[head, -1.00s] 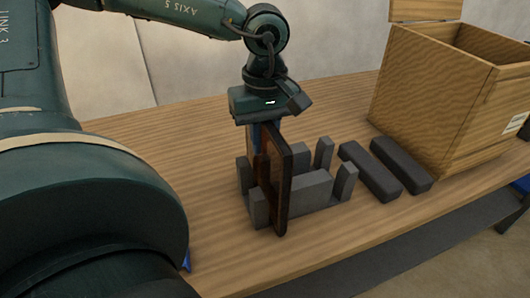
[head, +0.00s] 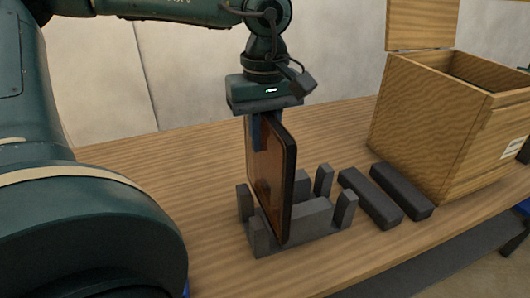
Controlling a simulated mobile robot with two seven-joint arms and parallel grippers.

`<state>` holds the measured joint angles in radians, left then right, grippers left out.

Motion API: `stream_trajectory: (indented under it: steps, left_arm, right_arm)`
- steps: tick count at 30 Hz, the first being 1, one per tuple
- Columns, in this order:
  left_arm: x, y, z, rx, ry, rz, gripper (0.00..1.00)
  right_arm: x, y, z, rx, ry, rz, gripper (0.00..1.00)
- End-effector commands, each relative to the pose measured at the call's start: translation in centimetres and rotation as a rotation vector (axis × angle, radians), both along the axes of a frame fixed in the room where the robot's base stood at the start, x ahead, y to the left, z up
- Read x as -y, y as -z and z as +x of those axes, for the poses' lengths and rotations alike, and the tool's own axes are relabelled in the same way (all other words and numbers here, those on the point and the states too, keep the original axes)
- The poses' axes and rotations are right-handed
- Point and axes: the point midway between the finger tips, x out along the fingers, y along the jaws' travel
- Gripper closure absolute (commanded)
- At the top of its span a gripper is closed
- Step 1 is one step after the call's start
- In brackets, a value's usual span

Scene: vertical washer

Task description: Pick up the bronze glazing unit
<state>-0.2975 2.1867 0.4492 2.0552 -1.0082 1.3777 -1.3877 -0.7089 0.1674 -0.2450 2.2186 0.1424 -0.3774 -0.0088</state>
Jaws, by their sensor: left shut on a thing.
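The bronze glazing unit (head: 270,175) is a flat, upright panel with a dark frame and a brownish pane. It stands on edge at the left part of the grey slotted rack (head: 318,217). My left gripper (head: 264,133) is above it, shut on its top edge. The unit's lower edge is partly hidden by the rack, so I cannot tell whether it touches the rack's base. My right gripper is not in view.
Two dark grey bars (head: 370,200) (head: 402,192) lie side by side on the wooden table (head: 140,150), right of the rack. An open wooden crate (head: 430,125) with a raised lid (head: 422,25) stands at the right. Free table lies left of the rack.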

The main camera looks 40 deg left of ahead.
Motion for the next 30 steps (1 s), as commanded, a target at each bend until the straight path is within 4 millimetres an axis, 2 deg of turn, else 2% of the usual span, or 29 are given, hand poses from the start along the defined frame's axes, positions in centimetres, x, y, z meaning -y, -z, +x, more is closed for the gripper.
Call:
stream_trajectory:
  steps: [1,8,18,24,30]
  left_arm:
    - [0.0,-1.4,0.2,0.009,-0.001,0.001,1.00]
    - [0.0,-6.8,0.1,0.010,-0.001,0.002,1.00]
    - [0.0,-15.6,0.1,0.008,-0.001,0.000,1.00]
    - [0.0,-19.0,0.1,0.006,0.000,0.000,1.00]
    - [0.0,-20.7,0.0,0.004,0.001,0.000,1.00]
  right_arm:
    - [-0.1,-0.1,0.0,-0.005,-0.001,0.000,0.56]
    - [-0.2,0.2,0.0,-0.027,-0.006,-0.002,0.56]
    - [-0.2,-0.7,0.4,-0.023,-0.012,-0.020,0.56]
    - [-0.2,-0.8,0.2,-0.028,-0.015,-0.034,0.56]
    - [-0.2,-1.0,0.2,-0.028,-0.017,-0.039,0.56]
